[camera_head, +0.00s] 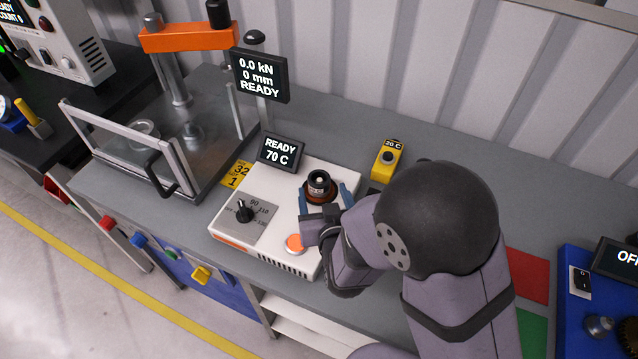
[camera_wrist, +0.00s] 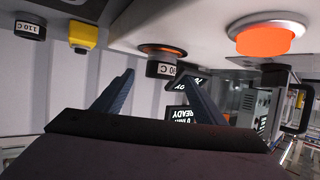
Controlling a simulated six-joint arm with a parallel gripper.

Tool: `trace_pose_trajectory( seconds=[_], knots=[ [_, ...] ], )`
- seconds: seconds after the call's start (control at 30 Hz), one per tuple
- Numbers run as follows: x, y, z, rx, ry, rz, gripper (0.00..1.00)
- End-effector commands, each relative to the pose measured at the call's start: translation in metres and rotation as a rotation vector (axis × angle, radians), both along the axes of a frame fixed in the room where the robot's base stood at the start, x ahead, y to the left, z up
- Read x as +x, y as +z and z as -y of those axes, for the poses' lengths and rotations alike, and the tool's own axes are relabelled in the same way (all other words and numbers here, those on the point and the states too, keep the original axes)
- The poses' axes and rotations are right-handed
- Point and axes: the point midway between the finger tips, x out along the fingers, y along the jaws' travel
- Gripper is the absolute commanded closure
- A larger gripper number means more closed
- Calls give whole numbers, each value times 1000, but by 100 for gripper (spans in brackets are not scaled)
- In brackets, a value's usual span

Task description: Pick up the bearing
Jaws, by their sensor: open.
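A dark round part with a small pale label (camera_head: 319,180), which looks like the bearing, sits upright on a copper-coloured ring (camera_head: 318,196) on the white heater (camera_head: 273,240). In the wrist view, shown upside down, the labelled part (camera_wrist: 161,68) is beyond and between my fingertips. My gripper (camera_head: 323,190) is open, with one blue finger on each side of the part in the head view. In the wrist view my gripper (camera_wrist: 157,76) shows its two fingers apart, with nothing clamped. Whether a finger touches the part cannot be told.
The heater has a knob (camera_head: 244,212), an orange button (camera_head: 296,243) and a display (camera_head: 281,153) reading READY 70 C. A yellow block labelled 20 C (camera_head: 386,160) stands at the back right. A press with an orange crossbeam (camera_head: 190,38) stands left.

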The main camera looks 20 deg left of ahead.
Motion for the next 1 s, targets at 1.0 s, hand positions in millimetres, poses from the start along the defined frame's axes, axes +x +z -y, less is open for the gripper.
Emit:
trace_pose_trajectory(
  seconds=[1.0],
  knots=[
    [49, -28, -32, -1, -1, -2, 35]
  ],
)
